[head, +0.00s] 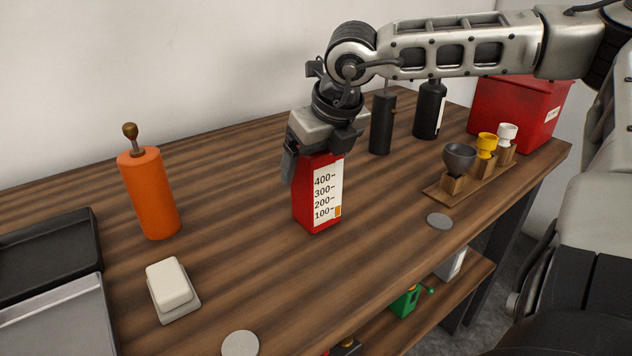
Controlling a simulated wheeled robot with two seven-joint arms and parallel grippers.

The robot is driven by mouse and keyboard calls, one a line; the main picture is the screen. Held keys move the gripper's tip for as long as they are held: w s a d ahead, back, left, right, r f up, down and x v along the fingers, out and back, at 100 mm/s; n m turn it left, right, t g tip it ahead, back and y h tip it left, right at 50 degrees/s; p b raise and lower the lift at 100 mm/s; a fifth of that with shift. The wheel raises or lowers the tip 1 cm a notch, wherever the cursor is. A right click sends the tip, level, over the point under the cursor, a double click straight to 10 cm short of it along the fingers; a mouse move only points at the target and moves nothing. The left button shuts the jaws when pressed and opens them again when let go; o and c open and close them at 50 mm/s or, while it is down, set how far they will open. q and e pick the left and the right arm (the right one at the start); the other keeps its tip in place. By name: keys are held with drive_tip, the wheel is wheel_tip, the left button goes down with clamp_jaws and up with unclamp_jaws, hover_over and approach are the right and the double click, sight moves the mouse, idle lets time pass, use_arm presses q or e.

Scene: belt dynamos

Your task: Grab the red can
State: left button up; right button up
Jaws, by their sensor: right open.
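The red can (302,209) is a boxy red container with a white scale label marked 100 to 400. It stands upright on the wooden table near the middle of the head view. My right gripper (318,160) is directly above it, pointing down, with its fingers at the can's top. One finger shows at the can's left side; the other is mostly hidden. The gripper is open, and I cannot tell whether it touches the can. My left gripper is not in view.
An orange cylinder (152,195) and a white block on a dish (170,284) stand left. Black bottles (430,110), a wooden rack with cups (440,193) and a red box (515,112) stand right. Flat grey discs (240,344) lie near the front edge.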

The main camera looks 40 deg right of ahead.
drive_tip(key=shift+r, duration=0.1)
drive_tip(key=c, duration=1.4)
